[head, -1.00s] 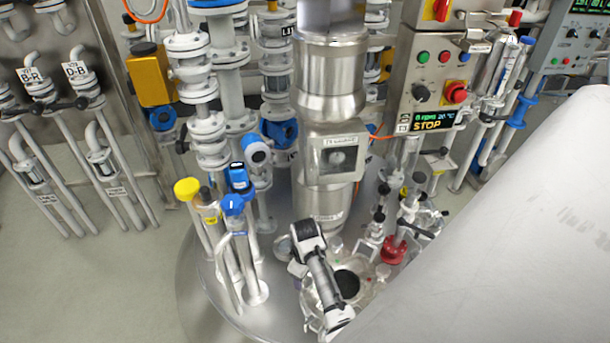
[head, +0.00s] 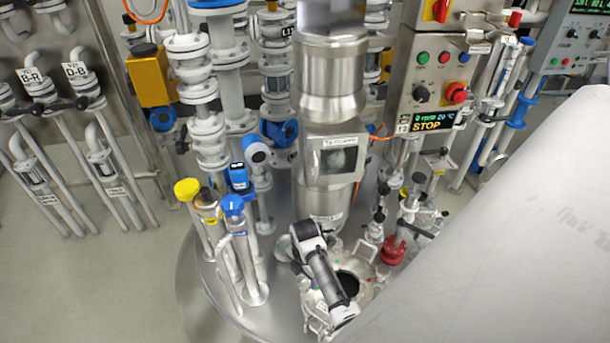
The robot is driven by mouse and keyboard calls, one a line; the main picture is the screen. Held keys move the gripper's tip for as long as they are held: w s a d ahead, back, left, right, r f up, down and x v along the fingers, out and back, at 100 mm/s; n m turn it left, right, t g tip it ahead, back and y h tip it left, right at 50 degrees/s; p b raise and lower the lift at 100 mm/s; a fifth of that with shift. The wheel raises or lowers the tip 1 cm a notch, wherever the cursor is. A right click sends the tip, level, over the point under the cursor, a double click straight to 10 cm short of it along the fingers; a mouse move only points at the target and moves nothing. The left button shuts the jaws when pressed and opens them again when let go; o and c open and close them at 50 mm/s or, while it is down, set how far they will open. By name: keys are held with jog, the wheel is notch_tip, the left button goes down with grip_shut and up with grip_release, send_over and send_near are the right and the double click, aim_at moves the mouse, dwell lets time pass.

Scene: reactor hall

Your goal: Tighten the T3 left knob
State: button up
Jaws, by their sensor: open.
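The T3 vessel's steel top holds a round fitting with a dark centre (head: 349,283), low in the middle of the head view. Small pale clamps or knobs (head: 305,285) sit around its rim. I cannot tell for certain which is the left knob; it may be partly hidden by my wrist. My grey-and-white wrist slants over the fitting's left part. My gripper (head: 296,264) is at the wrist's far end, small and partly hidden, by the fitting's left side. It is open, and I see nothing held. Contact with a knob cannot be made out.
A thick steel column (head: 328,190) stands just behind the fitting. Pipes with a yellow cap (head: 187,189) and blue valves (head: 232,205) rise at left. A red fitting (head: 393,250) and glassware stand at right. A control box showing STOP (head: 427,125) is behind. Floor at left is clear.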

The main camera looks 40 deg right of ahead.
aim_at(305, 282)
jog(key=shift+n, duration=1.2)
notch_tip(305, 282, down, 6)
jog(key=b, duration=0.3)
jog(key=shift+b, duration=0.4)
